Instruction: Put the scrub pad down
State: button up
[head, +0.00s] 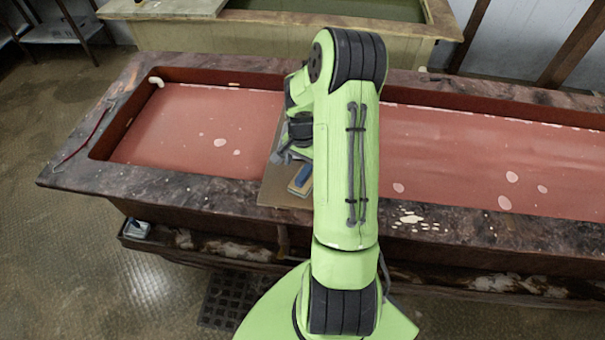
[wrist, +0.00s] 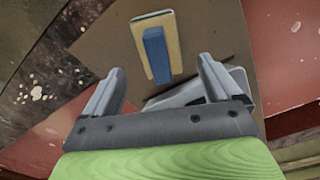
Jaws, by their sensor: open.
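The scrub pad, a flat tan pad with a blue block handle, lies on a brown board in the wrist view (wrist: 173,26). The pad also shows in the head view (head: 302,180), beside my arm. The brown board (wrist: 215,32) spans part of the tub's near rim and shows in the head view too (head: 275,190). My gripper (wrist: 160,66) is open, its two fingers apart with nothing between them. The pad lies just beyond the fingertips, apart from them. In the head view my arm hides part of the board.
A grey object (wrist: 238,80) lies on the board behind the right finger, partly hidden. The long tub (head: 190,125) holds reddish liquid with pale floating patches. Its dark stone rim (head: 160,190) surrounds it. A second tub with green contents (head: 330,8) stands behind.

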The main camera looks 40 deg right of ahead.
jog(key=a+r+n+t+h, duration=0.1)
jog(key=a+r+n, duration=0.6)
jog(key=r, duration=1)
jog(key=s+a+r+n+t, duration=0.2)
jog(key=s+a+r+n, duration=0.2)
jog(key=s+a, duration=0.3)
jog(key=s+a+r+n+t+y, duration=0.1)
jog(key=s+a+r+n, duration=0.3)
jog(key=s+a, duration=0.4)
jog(key=shift+a+t, duration=0.55)
jog(key=shift+t, duration=0.25)
